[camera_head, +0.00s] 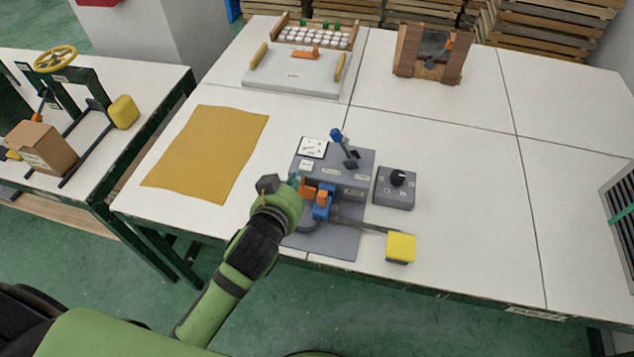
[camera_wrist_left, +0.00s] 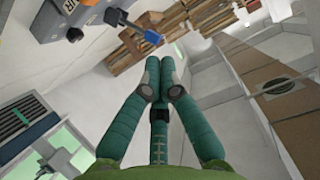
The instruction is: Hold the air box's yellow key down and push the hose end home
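The grey air box (camera_head: 338,168) stands near the table's front edge, with a blue-tipped lever (camera_head: 338,136) on top. The yellow key (camera_head: 400,247) is a square pad at the end of a thin bar, right of the box's base plate. Blue and orange fittings (camera_head: 322,207) sit at the box's front; I cannot tell which part is the hose end. My left gripper (camera_head: 292,182) is at the box's left front, away from the yellow key. In the left wrist view its green fingers (camera_wrist_left: 160,70) are close together with nothing seen between them. My right gripper is not in view.
A small grey box with a black knob (camera_head: 397,178) stands right of the air box. A brown sheet (camera_head: 208,153) lies to the left. A grey tray (camera_head: 292,75) and a wooden stand (camera_head: 430,55) are at the back. The table's right half is mostly clear.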

